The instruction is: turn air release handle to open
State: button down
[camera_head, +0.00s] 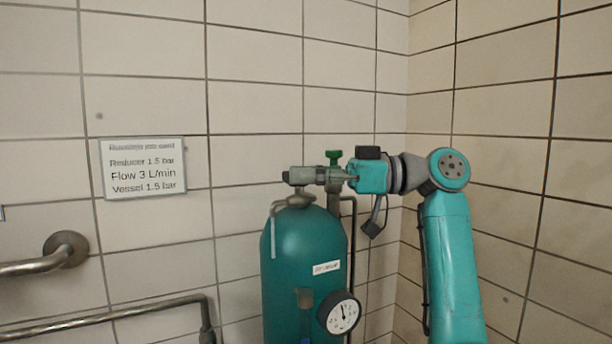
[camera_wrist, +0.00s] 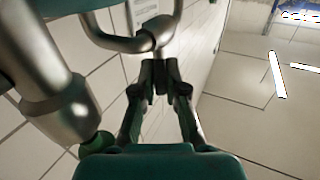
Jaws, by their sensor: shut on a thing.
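A teal pressure vessel (camera_head: 300,250) stands against the tiled wall, with grey metal valve fittings (camera_head: 305,175) and a green knob (camera_head: 333,156) on top. My gripper (camera_head: 343,178) comes in level from the right at the height of these fittings. In the wrist view my gripper (camera_wrist: 160,80) has its fingertips close together, shut on the air release handle, just below a curved metal pipe (camera_wrist: 118,42). The fingers hide most of the handle, and its exact angle cannot be told. The green knob (camera_wrist: 97,143) lies left of the fingers there.
A pressure gauge (camera_head: 340,313) sits on the vessel's lower front. A wall sign (camera_head: 143,168) reads "Flow 3 L/min" and "Vessel 1.5 bar". Metal pipes (camera_head: 120,315) run along the wall at lower left. The room corner is close behind my arm.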

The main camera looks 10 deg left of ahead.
jog(key=shift+f+n+g, duration=0.1)
jog(key=shift+n+g, duration=0.5)
jog(key=shift+g, duration=0.3)
jog(key=c, duration=1.2)
grip_release()
jog(key=shift+t, duration=0.3)
